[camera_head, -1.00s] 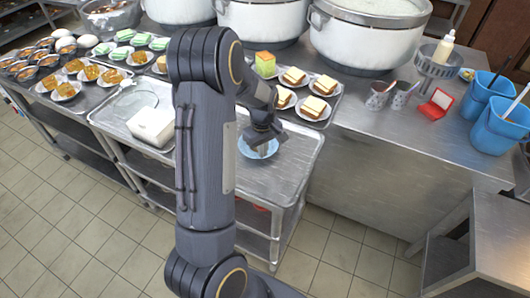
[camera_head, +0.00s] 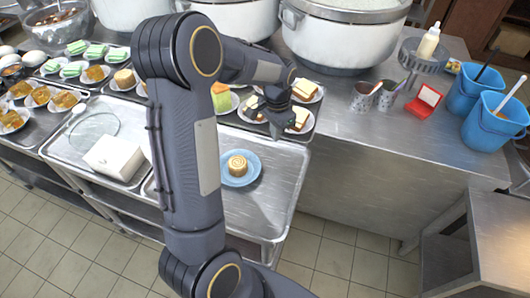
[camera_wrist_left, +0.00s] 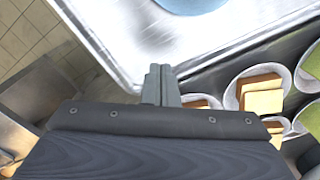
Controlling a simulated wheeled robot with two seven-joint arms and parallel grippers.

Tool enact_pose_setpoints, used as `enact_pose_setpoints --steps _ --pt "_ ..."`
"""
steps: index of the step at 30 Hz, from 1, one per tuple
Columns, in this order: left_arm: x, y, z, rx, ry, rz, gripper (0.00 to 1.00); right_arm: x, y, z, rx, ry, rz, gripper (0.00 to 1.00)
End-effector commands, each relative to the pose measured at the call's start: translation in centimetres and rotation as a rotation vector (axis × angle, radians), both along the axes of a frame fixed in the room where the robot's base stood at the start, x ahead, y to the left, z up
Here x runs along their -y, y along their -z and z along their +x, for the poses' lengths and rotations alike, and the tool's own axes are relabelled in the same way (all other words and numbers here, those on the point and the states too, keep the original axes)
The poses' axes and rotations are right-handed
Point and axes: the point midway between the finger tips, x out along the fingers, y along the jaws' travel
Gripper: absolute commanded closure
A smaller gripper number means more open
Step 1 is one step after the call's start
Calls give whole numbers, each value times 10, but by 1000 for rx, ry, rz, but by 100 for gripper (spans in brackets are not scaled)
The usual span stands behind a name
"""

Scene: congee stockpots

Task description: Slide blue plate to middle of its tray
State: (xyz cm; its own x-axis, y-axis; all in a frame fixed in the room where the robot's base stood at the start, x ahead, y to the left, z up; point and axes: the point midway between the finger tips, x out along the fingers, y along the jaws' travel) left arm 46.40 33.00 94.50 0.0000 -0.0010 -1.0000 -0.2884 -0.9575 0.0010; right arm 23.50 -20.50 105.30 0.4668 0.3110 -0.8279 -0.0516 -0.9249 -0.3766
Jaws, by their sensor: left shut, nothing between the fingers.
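The blue plate (camera_head: 252,177) lies on a metal tray (camera_head: 268,205) and carries a rolled cake (camera_head: 237,165). It has bare tray in front of it and to its right; my left arm hides the tray's left part. My left gripper (camera_head: 277,134) is shut and empty, up and to the right of the plate, apart from it, over the tray's far right corner area. In the left wrist view the shut fingers (camera_wrist_left: 160,84) point toward the tray's rim, and part of the blue plate (camera_wrist_left: 192,4) shows at the top edge. My right gripper is out of view.
Plates with sandwiches (camera_head: 301,118) stand on a tray just behind, close to my left gripper. A white box (camera_head: 115,157) sits on the tray to the left. Large stockpots (camera_head: 340,35) stand behind. Cups and blue buckets (camera_head: 494,122) are on the right counter.

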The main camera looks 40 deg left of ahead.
Motion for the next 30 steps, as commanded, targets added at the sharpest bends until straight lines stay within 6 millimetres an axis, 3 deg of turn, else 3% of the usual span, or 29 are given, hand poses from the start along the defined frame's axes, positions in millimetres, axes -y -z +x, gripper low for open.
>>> enact_pose_setpoints --steps 5,16,22,30 --pt "1 23 -2 -8 2 -1 100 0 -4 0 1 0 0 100" --pt "0 100 -2 -8 -1 -1 100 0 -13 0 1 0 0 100" --pt "-9 95 -30 -3 -3 -1 100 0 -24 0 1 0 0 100" --pt "-12 97 -39 -1 -3 -1 100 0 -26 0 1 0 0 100"
